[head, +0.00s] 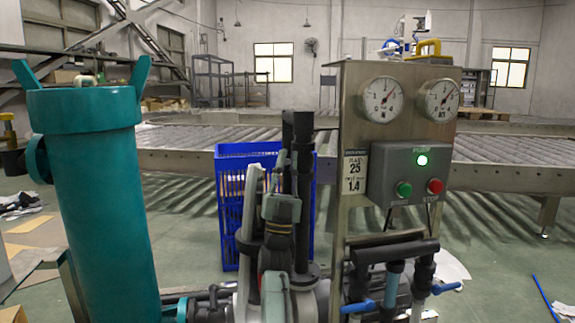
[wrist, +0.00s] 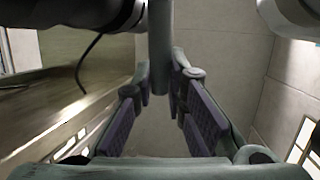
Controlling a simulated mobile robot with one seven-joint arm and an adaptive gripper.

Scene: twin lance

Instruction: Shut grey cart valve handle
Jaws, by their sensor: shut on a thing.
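In the wrist view a smooth grey bar, which looks like the grey valve handle (wrist: 160,45), stands between the purple-padded fingers of my gripper (wrist: 160,88). The gripper is shut on it, with the fingers on either side of the bar. In the head view my gripper (head: 284,165) is upright beside a dark vertical post, left of the steel gauge panel (head: 350,110) of the cart. There the gripper and arm hide the gripped part, and I cannot make out the handle's angle.
A teal cylinder (head: 95,200) stands at the left. A blue crate (head: 229,225) is behind my arm. The panel carries two gauges and a pump box (head: 410,175) with a lit green lamp. Blue levers (head: 357,307) sit low on dark pipes. Roller conveyors (head: 180,160) run behind.

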